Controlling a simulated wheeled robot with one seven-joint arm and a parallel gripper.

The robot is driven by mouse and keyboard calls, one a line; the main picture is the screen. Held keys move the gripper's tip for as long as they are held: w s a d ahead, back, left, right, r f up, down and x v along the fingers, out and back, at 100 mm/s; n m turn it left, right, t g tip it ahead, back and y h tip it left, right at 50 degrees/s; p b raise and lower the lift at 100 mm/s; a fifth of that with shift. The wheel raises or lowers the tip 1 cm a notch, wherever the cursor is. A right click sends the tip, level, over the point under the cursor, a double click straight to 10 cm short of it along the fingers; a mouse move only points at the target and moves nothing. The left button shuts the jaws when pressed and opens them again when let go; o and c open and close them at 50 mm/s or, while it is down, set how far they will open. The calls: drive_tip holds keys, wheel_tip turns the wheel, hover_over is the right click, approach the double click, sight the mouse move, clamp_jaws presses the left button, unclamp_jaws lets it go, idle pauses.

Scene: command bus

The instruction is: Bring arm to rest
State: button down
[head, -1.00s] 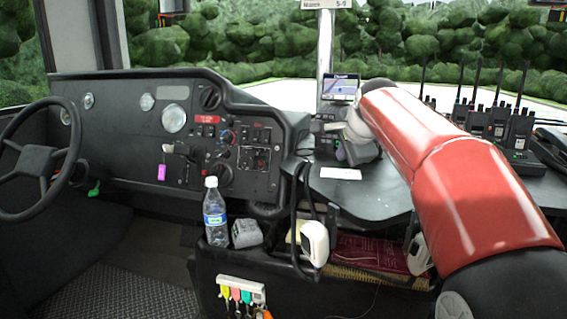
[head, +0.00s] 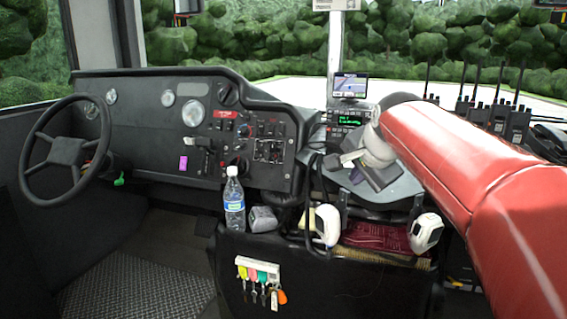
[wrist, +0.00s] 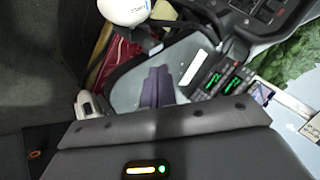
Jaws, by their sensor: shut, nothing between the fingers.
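My arm (head: 470,165), red and glossy, reaches in from the right in the head view. Its grey and white wrist ends over the small dark table beside the dashboard. My gripper (head: 345,159) hangs there just above the grey tabletop (head: 385,195). The wrist view shows its two dark fingers (wrist: 157,87) side by side, shut and empty, over the pale tabletop. A white card (wrist: 194,68) lies close to the right of the fingers in that view. The arm hides part of the table's right side.
A water bottle (head: 234,203) and a grey box (head: 263,219) stand left of the table. Two white handsets (head: 327,226) (head: 425,233) hang at the front. Radios with antennas (head: 497,118) stand behind the arm. A small screen (head: 350,86) and the steering wheel (head: 67,152) are further left.

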drive_tip(key=s+f+n+g, duration=0.1)
drive_tip(key=s+f+n, duration=0.2)
drive_tip(key=s, duration=0.6)
drive_tip(key=s+f+n+g+p, duration=0.1)
drive_tip(key=s+f+n, duration=0.3)
drive_tip(key=s+f, duration=0.4)
drive_tip(key=s+f+n+g+p, duration=0.1)
drive_tip(key=s+f+n, duration=0.3)
drive_tip(key=s, duration=0.6)
wheel_tip(320, 180, down, 2)
drive_tip(key=shift+s+f+h, duration=0.25)
drive_tip(key=shift+s+h, duration=0.05)
